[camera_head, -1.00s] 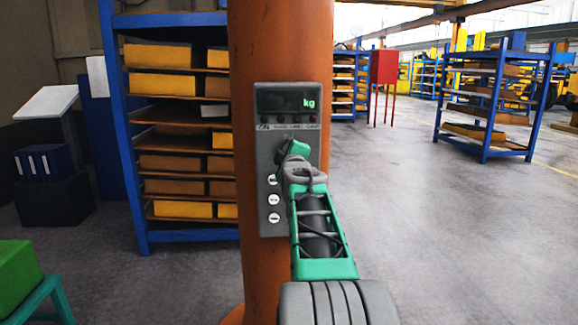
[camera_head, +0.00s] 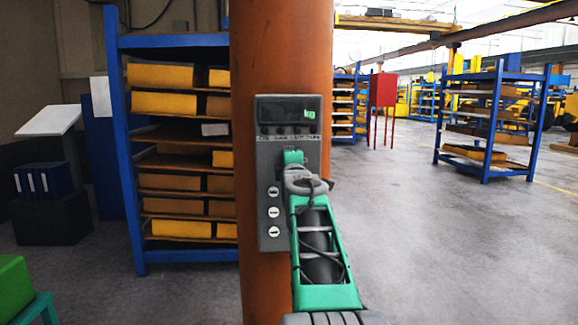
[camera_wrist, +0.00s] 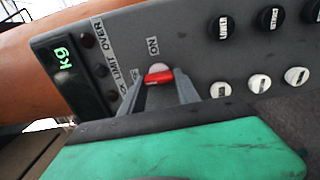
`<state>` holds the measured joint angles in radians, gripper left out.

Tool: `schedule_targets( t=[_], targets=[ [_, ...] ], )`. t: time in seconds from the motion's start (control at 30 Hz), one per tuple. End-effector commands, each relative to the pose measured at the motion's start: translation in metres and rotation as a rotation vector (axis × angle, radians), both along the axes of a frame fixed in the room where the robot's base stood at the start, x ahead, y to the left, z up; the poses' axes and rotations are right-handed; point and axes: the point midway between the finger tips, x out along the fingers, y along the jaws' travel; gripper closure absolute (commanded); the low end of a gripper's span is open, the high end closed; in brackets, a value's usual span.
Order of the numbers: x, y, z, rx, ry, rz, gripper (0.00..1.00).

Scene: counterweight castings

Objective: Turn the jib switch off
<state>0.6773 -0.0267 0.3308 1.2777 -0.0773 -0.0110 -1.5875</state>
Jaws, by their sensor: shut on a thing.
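A grey control panel (camera_head: 270,225) is fixed to an orange column (camera_head: 285,50). In the wrist view a small switch with a red lever and a pale top (camera_wrist: 158,74) stands on the panel face, beside an "ON" label. I see no other switch of this kind. My gripper (camera_wrist: 157,90) has its two grey fingers on either side of the lever, shut on it. In the head view my gripper (camera_head: 293,158) is at the middle of the panel and hides the switch. Whether the lever is set on or off, I cannot tell.
A display (camera_wrist: 66,58) shows green "kg", with dark lamps beside it. Black buttons (camera_wrist: 270,18) and white buttons (camera_wrist: 260,83) lie close to the switch. A blue shelf (camera_head: 125,150) stands left behind the column. Open floor (camera_head: 430,240) lies to the right.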

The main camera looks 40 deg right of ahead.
Motion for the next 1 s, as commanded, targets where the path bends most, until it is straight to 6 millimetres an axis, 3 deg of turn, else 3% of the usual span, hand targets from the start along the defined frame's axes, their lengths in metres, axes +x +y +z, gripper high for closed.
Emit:
schedule_targets(
  t=[0.2,0.23,0.47,0.77,1.0],
  targets=[
    [0.0,-0.001,-0.002,0.001,0.003,-0.001,1.0],
    [0.0,-0.001,-0.002,0.001,0.003,-0.001,0.59],
    [0.0,0.0,-0.001,0.001,0.001,0.0,0.41],
    [-0.003,0.002,0.0,0.0,-0.001,0.0,0.4],
    [-0.039,0.026,0.0,-0.002,-0.002,0.0,0.4]
  ],
)
